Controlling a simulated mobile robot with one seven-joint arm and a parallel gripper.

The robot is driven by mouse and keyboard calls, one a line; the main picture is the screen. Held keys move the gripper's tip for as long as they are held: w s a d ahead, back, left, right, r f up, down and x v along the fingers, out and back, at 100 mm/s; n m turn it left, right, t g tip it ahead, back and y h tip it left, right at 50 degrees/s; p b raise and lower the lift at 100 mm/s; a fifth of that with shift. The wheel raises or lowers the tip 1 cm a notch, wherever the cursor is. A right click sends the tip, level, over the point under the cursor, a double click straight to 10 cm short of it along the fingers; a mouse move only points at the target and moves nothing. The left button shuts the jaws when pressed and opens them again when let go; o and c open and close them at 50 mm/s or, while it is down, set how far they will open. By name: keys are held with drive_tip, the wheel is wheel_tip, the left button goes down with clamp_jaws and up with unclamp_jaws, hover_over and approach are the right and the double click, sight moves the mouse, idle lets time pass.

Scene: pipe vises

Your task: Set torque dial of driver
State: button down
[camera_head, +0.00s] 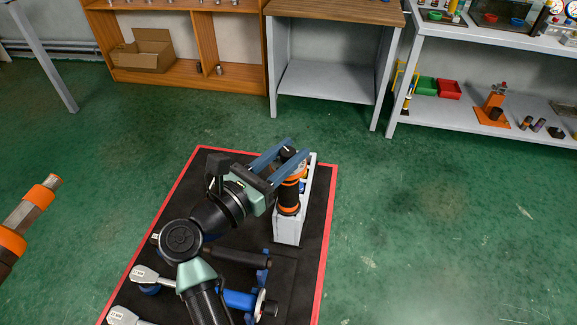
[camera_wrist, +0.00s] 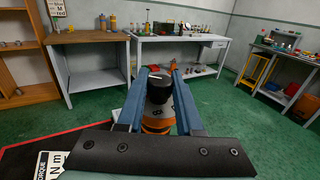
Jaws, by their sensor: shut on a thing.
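The driver (camera_head: 289,196) is black and orange and stands upright in a white holder (camera_head: 288,228) on the black, red-edged mat. My gripper (camera_head: 298,148) has two long blue fingers that reach over the driver's upper end, one on each side. In the wrist view the fingers (camera_wrist: 158,70) flank the driver's top, which has a dark cap (camera_wrist: 160,90) with a pale mark above an orange band. The gripper is shut on the driver's upper part. The dial's scale and setting are too small to read, and the lower driver is hidden in the wrist view.
Several tools lie on the mat (camera_head: 318,235) near my arm, including a blue-handled one (camera_head: 238,299) and a grey-headed one (camera_head: 147,275). An orange-and-grey object (camera_head: 30,215) is at the left. A workbench (camera_head: 325,85) and shelves (camera_head: 480,105) stand behind. Green floor right of the mat is clear.

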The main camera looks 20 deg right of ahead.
drive_tip(key=m+g+b, duration=0.1)
drive_tip(key=b, duration=0.1)
drive_tip(key=m+g+h+b, duration=0.1)
drive_tip(key=g, duration=0.1)
drive_tip(key=shift+f+b, duration=0.35)
drive_tip(key=shift+r+m+g+h+b, duration=0.1)
drive_tip(key=shift+m+g+h+b, duration=0.2)
drive_tip(key=shift+m+g+b, duration=0.55)
drive_tip(key=shift+r+g+b, duration=0.2)
drive_tip(key=shift+g+b, duration=0.15)
drive_tip(key=shift+b, duration=0.25)
drive_tip(key=c, duration=0.5)
unclamp_jaws()
drive_tip(key=shift+c, duration=0.2)
drive_tip(key=s+a+b, duration=0.2)
drive_tip(key=a, duration=1)
drive_tip(key=shift+a, duration=0.35)
